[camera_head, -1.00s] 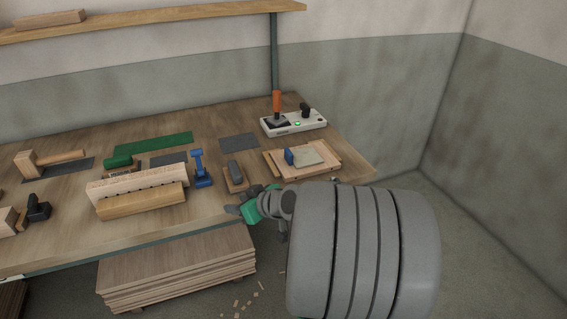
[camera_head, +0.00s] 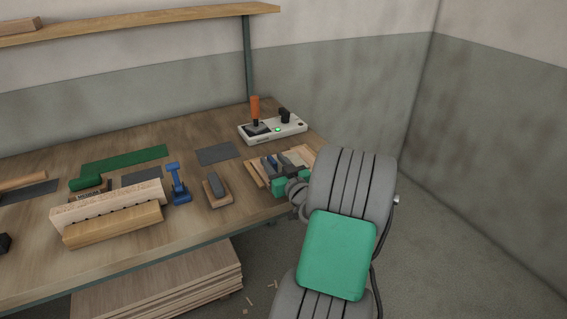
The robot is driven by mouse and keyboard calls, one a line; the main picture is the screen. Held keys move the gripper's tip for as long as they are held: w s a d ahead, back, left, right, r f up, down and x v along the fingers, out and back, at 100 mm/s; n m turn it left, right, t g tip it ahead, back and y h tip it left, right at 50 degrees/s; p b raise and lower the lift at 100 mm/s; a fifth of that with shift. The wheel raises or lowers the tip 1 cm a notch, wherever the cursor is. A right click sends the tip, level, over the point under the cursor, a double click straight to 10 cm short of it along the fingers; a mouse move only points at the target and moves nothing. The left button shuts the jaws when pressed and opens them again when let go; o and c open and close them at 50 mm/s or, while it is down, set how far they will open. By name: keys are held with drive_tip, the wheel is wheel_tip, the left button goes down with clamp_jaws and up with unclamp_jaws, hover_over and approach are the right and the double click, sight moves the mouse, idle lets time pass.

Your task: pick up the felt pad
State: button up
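A wooden tray (camera_head: 254,173) lies at the right end of the bench. Earlier, a flat grey-beige square, which looks like the felt pad, lay on it with a small blue block at its left edge. My gripper (camera_head: 277,162), with a green body and dark fingers, is now over the tray and hides most of the square. Some blue shows between or beside the fingers. I cannot tell whether the fingers touch the pad or how far apart they are.
A white control box (camera_head: 290,128) with an orange-handled lever stands just behind the tray. A wooden block with a grey top (camera_head: 217,190) and a blue tool (camera_head: 178,184) stand to the left. A dark grey mat (camera_head: 216,153) lies flat behind them.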

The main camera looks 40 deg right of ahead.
clamp_jaws()
idle(0.7)
